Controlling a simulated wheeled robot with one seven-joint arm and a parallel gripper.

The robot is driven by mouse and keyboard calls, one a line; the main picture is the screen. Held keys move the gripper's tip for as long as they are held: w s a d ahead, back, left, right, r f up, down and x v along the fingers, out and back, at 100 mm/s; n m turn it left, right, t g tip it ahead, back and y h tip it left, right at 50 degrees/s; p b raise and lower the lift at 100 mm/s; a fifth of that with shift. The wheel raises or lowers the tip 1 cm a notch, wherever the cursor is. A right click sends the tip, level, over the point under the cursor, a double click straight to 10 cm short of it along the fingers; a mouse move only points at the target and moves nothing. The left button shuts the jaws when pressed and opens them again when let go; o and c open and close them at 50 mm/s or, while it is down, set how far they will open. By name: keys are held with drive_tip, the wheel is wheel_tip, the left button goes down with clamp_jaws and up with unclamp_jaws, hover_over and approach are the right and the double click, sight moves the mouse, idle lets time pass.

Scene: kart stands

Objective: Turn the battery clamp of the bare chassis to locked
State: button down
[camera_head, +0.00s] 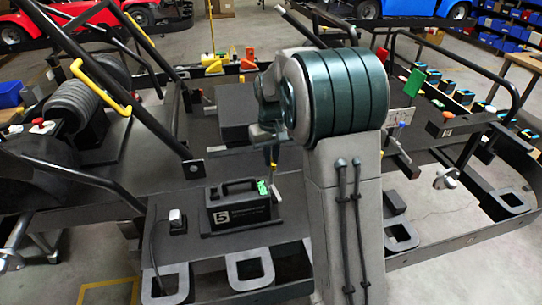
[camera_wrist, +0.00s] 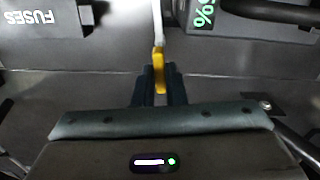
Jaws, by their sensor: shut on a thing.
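The bare chassis (camera_head: 200,257) is a dark kart frame with a flat floor. A black battery (camera_head: 228,214) marked 5, with a carry handle and a green display, stands on it. The display side of the battery also shows at the top of the wrist view (camera_wrist: 203,14). Beside the battery is the battery clamp, a thin pale lever (camera_head: 275,188) with a yellow tip (camera_wrist: 158,61). My gripper (camera_wrist: 158,82) is shut on the yellow tip, with the pale lever running away from it. In the head view my wrist hides most of my fingers.
Black frame tubes (camera_head: 105,95) and a yellow bar (camera_head: 100,88) rise at the left. A green card (camera_head: 414,82) and several small batteries stand at the right. The floor around the battery is mostly clear.

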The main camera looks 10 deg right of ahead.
drive_tip(key=shift+m, duration=0.6)
drive_tip(key=shift+r, duration=0.1)
drive_tip(key=c, duration=1.5)
unclamp_jaws()
wheel_tip(320, 180, up, 14)
drive_tip(key=shift+f, duration=0.1)
drive_tip(key=s+f+t, duration=0.1)
drive_tip(key=s+f, duration=0.2)
drive_tip(key=s, duration=0.6)
drive_tip(key=s+f+t, duration=0.1)
drive_tip(key=s+f, duration=0.1)
drive_tip(key=s, duration=0.7)
drive_tip(key=s+f+t, duration=0.1)
drive_tip(key=s+f, duration=0.2)
drive_tip(key=s, duration=0.6)
drive_tip(key=shift+a+f, duration=0.15)
drive_tip(key=shift+f, duration=0.15)
